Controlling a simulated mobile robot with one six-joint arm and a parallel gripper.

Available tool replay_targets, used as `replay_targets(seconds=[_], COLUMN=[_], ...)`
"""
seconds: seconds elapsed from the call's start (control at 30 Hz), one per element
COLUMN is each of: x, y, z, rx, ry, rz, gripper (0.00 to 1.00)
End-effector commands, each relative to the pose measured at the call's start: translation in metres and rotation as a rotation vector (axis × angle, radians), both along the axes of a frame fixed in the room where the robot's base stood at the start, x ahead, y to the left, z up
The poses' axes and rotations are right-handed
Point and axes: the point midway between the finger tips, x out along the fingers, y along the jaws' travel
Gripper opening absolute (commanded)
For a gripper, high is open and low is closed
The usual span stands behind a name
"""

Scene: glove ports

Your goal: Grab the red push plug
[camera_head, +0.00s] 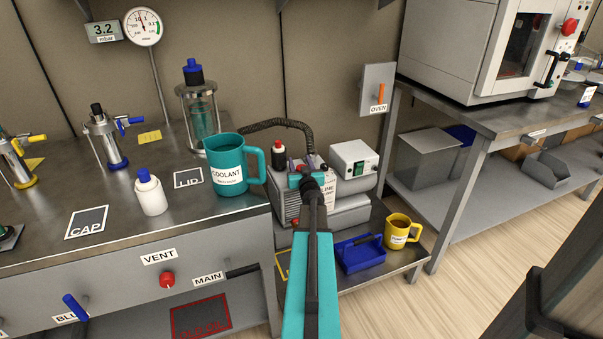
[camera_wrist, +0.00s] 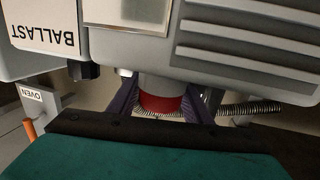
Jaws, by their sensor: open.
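The red push plug (camera_wrist: 160,103) shows in the wrist view as a short red cylinder at the end of a pale round stub on the grey pump (camera_wrist: 240,55). My gripper (camera_wrist: 168,92) is open, with one dark finger on each side of the plug. I cannot tell whether either finger touches it. In the head view my teal gripper (camera_head: 308,180) is over the pump, and my arm and gripper hide much of the pump's front.
A teal coolant mug (camera_head: 228,168) stands on the bench left of my gripper. A white switch box (camera_head: 354,160) is at right. A blue tray (camera_head: 360,256) and yellow mug (camera_head: 399,232) are on the low shelf.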

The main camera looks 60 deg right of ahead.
Motion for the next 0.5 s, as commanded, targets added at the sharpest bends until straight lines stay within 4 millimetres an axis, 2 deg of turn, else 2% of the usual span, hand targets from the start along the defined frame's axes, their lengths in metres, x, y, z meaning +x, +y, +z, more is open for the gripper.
replay_targets(seconds=[0.37, 0.5], x=[0.0001, 0.0002], y=[0.0004, 0.0004], z=[-0.0001, -0.0002], rx=[0.000, 0.000], ry=[0.000, 0.000], rz=[0.000, 0.000], gripper=[0.45, 0.25])
